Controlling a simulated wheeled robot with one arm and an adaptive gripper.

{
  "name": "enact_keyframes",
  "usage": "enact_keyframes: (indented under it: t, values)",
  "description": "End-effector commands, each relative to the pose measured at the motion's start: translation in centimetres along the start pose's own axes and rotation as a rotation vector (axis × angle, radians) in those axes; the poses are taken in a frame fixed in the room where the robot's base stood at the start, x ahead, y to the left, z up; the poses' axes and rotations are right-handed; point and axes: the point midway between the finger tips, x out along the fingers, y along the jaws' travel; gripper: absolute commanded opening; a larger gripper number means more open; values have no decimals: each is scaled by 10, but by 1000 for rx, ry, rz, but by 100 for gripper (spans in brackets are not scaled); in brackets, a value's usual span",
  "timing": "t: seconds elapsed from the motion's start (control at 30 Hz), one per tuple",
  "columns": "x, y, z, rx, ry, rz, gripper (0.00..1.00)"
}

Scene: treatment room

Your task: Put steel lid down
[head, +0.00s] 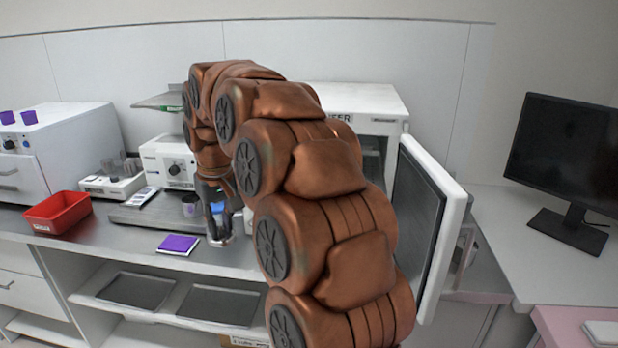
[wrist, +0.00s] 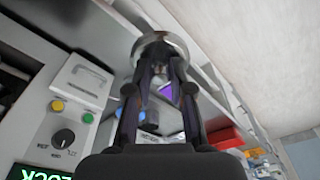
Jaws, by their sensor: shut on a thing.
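My gripper (head: 219,232) hangs over the front part of the grey worktop (head: 130,238), below my arm. It is shut on the steel lid (wrist: 176,38), a round shiny metal piece at its fingertips in the wrist view. In the head view the lid is small and partly hidden by the fingers, and I cannot tell whether it touches the worktop. My gripper (wrist: 160,72) also shows in the wrist view, its two fingers closing on the lid's near side.
A purple pad (head: 178,244) lies left of my gripper. A small cup (head: 190,206) stands close behind. A red bin (head: 58,212) is farther left. A white device with a knob (head: 168,160) stands at the back. An open cabinet door (head: 430,225) juts out at right.

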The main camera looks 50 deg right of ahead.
Motion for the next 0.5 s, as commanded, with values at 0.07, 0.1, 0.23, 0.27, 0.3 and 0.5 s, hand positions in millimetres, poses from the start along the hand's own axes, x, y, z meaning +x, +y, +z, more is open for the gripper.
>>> enact_keyframes:
  t: [0.07,0.1,0.23,0.27,0.3,0.5]
  values:
    - [-43,17,18,33,9,7,0]
    - [-59,22,28,45,5,7,0]
    - [-104,36,59,83,5,12,0]
    - [-112,39,65,90,5,14,0]
    - [-122,41,72,97,6,15,0]
    - [-149,46,96,121,1,19,0]
